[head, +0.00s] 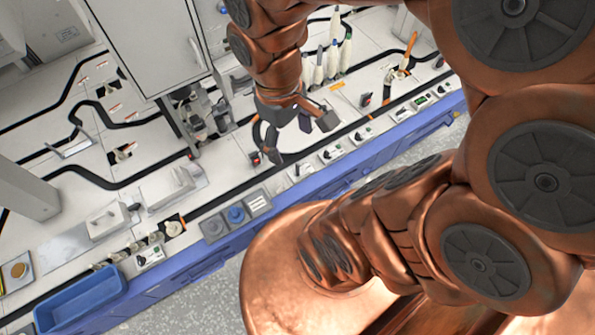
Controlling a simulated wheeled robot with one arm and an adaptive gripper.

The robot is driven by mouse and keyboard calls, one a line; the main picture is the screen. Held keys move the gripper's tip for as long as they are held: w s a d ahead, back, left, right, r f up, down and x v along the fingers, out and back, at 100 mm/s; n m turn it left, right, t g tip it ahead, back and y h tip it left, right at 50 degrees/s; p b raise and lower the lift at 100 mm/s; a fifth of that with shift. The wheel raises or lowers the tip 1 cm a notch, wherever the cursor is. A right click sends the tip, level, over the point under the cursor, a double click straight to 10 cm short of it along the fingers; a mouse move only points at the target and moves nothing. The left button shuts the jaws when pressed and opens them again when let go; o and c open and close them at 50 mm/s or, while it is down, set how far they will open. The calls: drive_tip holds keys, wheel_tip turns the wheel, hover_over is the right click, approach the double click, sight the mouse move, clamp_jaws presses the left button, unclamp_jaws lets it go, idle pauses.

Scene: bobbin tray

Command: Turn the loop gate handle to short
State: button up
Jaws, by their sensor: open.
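My gripper (300,137) hangs over the white worktop near the middle of the view, with its dark fingers spread apart and nothing between them. It is above the black track near the front edge. No part is clearly readable as the loop gate handle. Candidates are a small dark piece with red (255,158) just left of my fingers, a similar one (365,99) to the right, and a front control box with a dark knob (300,171) just below. The labels are too small to read, so the handle's setting cannot be told.
A grey cabinet (150,45) stands at the back. White bobbins (319,72) with green tips stand behind my gripper. An orange-topped post (409,52) is at the right. A blue bin (82,300) sits at the lower left. Grey and blue buttons (236,214) line the front edge.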

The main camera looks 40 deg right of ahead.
drive_tip(key=w+d+f+n+b, duration=0.2)
drive_tip(key=w+d+f+b, duration=0.15)
drive_tip(key=f+b, duration=0.4)
drive_tip(key=w+d+f+n+b, duration=0.15)
drive_tip(key=w+f+b, duration=0.3)
drive_tip(key=f, duration=0.55)
drive_tip(key=w+d+f+n+b, duration=0.2)
drive_tip(key=w+d+f+b, duration=0.15)
drive_tip(key=f+b, duration=0.45)
drive_tip(key=n+t+b, duration=0.2)
drive_tip(key=n+b, duration=0.1)
drive_tip(key=b, duration=0.8)
hover_over(298, 168)
wheel_tip(298, 168, down, 22)
drive_tip(key=shift+a+r, duration=0.1)
drive_tip(key=shift+r, duration=0.15)
drive_tip(key=shift+f+b, duration=1.85)
drive_tip(key=shift+f, duration=2)
drive_tip(key=c, duration=1.2)
